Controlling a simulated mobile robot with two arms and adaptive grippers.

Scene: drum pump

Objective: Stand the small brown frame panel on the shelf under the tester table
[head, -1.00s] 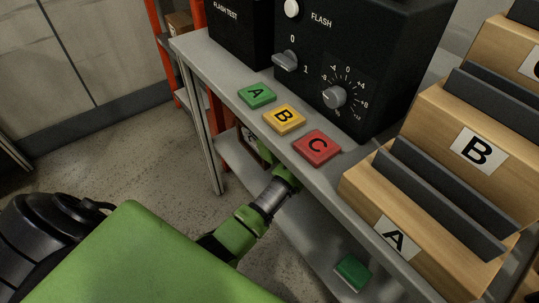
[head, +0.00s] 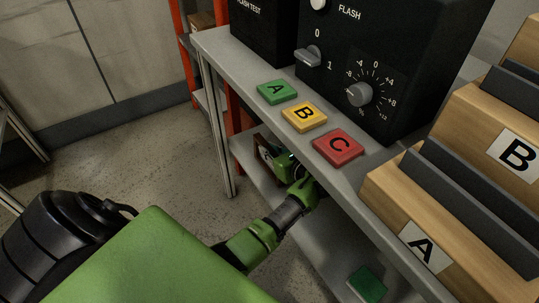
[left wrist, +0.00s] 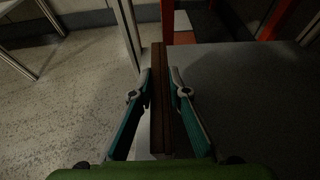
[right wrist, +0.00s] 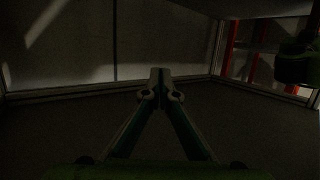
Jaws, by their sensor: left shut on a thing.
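The small brown frame panel (head: 264,148) shows partly below the tabletop's left end in the head view, with the table edge and my gripper hiding part of it. In the left wrist view the panel (left wrist: 157,62) is seen edge-on, upright between my fingers. My left gripper (head: 284,162) is shut on the panel, reaching under the tester table (head: 222,50). The lower shelf (head: 258,182) lies beneath it. I cannot tell whether the panel touches the shelf. My right gripper (right wrist: 159,78) is shut and empty in the dark right wrist view.
Green A, yellow B and red C tiles, a black flash tester (head: 395,60) and wooden card racks (head: 440,190) stand on the tabletop. A green block (head: 367,284) lies on the lower shelf. A table leg (head: 221,150) and red rack posts (head: 183,60) stand near the panel.

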